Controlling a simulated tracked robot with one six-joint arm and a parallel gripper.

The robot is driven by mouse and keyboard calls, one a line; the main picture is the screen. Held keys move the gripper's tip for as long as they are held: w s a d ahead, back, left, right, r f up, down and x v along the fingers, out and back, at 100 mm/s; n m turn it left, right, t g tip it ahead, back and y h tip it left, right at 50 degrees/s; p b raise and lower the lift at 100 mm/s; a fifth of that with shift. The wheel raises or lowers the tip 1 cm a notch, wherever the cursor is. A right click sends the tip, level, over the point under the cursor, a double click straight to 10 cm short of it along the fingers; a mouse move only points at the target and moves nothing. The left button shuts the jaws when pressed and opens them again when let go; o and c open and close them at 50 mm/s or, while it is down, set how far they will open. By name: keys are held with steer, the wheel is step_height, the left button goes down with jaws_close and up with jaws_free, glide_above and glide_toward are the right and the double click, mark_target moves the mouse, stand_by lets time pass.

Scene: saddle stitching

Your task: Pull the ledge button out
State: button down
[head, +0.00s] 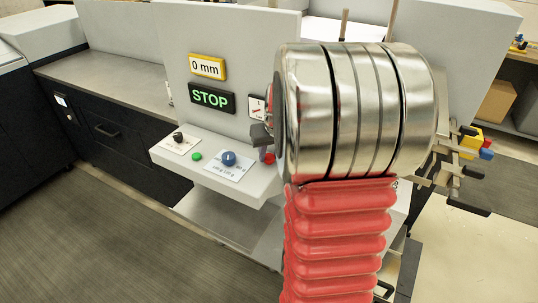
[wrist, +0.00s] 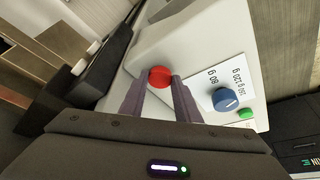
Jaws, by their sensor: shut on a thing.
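The ledge button is a round red knob (wrist: 159,77) on the light grey ledge of the machine. In the wrist view my gripper (wrist: 157,82) has one dark finger on each side of it, the tips closed on its sides. In the head view only part of the red button (head: 268,158) shows at the right of the ledge (head: 235,187), beside my dark fingertips (head: 262,138). My arm's large metal joint hides the rest. I cannot tell how far the button stands out of the ledge.
A blue dial (head: 229,158) on a white label, a small green button (head: 197,156) and a black knob (head: 178,137) share the ledge. Above are a green-lettered STOP display (head: 211,98) and a "0 mm" display (head: 207,67). Floor in front is clear.

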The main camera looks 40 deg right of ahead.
steer(key=shift+r, duration=0.35)
steer(key=c, duration=1.3)
jaws_free()
steer(key=v, duration=1.3)
steer(key=shift+s+r, duration=0.2)
steer(key=shift+r, duration=0.05)
steer(key=shift+a+f, duration=0.1)
